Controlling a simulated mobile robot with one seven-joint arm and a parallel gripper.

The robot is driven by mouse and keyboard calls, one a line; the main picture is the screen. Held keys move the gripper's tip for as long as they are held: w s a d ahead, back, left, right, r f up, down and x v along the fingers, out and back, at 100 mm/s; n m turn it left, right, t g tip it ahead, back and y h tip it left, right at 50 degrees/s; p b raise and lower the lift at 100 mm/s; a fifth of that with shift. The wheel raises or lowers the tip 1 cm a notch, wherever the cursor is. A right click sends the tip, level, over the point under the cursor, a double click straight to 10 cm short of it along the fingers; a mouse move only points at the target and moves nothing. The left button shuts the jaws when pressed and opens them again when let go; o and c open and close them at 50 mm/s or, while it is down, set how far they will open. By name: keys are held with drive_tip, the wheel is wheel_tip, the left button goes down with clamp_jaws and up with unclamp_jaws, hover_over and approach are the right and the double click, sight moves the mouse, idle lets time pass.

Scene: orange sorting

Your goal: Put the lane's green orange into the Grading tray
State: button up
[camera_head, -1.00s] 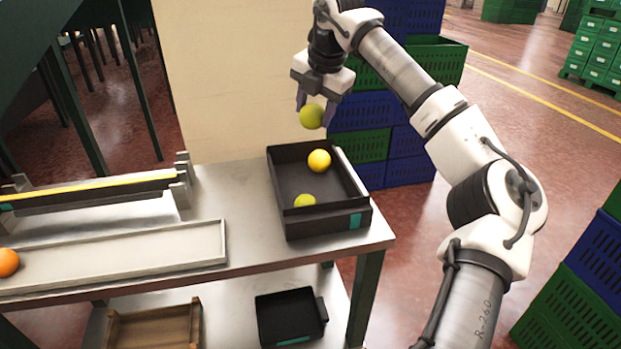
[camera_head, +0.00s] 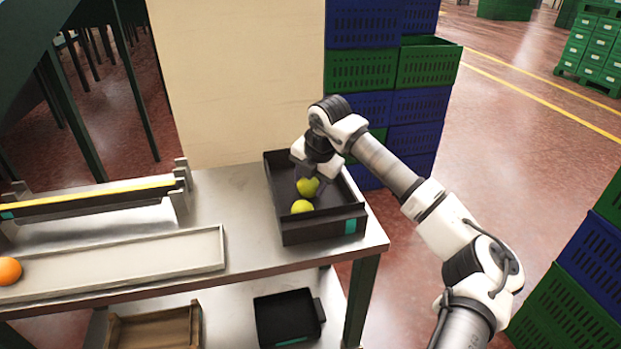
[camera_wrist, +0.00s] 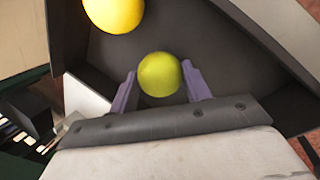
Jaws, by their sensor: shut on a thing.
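The green orange (camera_head: 307,187) is between the two purple fingers of my gripper (camera_head: 308,183), which is shut on it. The wrist view also shows this green orange (camera_wrist: 159,74) between the fingers. My gripper is inside the dark tray with a teal label (camera_head: 318,230), low over its floor; I cannot tell whether the fruit touches the floor. Another yellow-green orange (camera_head: 302,206) lies in the tray nearer its front wall.
The tray stands at the right end of a metal table (camera_head: 245,200). A long pale lane tray (camera_head: 130,262) holds an orange fruit (camera_head: 9,270) at its left end. A dark bin (camera_head: 288,318) and a wooden crate (camera_head: 155,328) are on the lower shelf. Stacked crates (camera_head: 375,75) stand behind.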

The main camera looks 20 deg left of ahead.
drive_tip(key=shift+f, duration=0.1)
drive_tip(key=o, duration=1)
drive_tip(key=b+v, duration=0.2)
drive_tip(key=v, duration=1)
